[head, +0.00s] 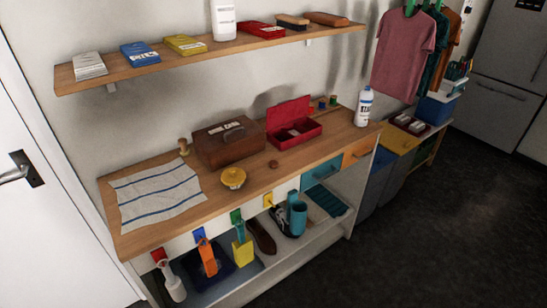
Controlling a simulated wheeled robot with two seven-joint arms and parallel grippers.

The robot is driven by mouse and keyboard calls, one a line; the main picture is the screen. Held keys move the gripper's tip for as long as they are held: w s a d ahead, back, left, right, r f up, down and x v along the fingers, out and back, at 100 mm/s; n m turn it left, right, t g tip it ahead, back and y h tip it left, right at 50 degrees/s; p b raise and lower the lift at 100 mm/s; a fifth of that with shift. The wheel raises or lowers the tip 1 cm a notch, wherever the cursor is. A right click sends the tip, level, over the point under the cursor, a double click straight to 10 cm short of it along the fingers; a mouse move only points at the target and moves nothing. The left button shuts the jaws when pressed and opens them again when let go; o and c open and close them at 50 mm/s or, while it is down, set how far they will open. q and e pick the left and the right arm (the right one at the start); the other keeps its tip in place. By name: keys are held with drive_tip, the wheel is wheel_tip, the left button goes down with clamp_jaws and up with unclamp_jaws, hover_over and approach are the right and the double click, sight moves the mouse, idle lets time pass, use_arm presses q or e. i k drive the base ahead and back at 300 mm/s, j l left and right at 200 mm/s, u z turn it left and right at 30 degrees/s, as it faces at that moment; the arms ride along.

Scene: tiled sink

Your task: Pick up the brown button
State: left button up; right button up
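A small round brown item (273,163), which looks like the brown button, lies flat on the wooden counter (245,190). It is in front of the open red box (305,135) and to the right of the yellow pincushion-like item (233,177). It is too small to make out any holes. Nothing covers it. Neither of my grippers shows in the head view.
A brown wooden box (225,148) stands behind and left of it. A striped cloth (155,193) covers the counter's left part. A white bottle (364,106) stands at the right end. A wall shelf (215,47) with boxes and brushes hangs above. Dark floor (450,225) is clear at right.

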sight(272, 163)
drive_tip(key=i, duration=1.4)
